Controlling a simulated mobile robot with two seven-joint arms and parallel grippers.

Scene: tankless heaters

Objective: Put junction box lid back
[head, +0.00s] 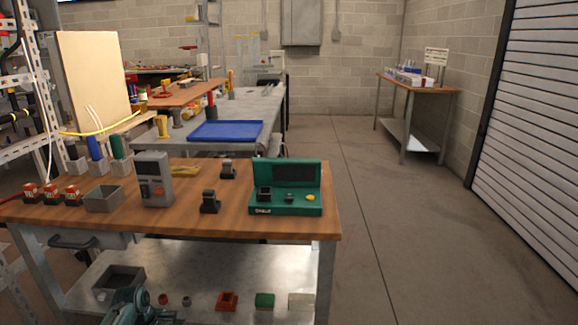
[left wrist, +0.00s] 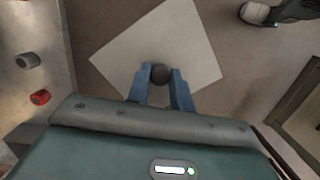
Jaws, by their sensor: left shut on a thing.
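In the left wrist view my left gripper (left wrist: 160,88) has its two blue fingers closed on a small dark round knob (left wrist: 160,73). A pale square plate (left wrist: 157,45), which looks like the junction box lid, spreads out beyond the knob, turned at an angle in the picture. It appears to hang from the knob, clear of the shelf. In the head view only a teal part of my left arm shows at the bottom left; the fingers and lid are out of sight. I cannot tell which thing is the junction box. My right gripper is not in view.
A wooden workbench (head: 233,223) carries an open grey box (head: 104,200), a grey meter (head: 153,184) and a green case (head: 287,183). Its metal lower shelf (head: 213,268) holds another open grey box (head: 119,277) and several small parts. The floor (head: 400,240) at right is clear.

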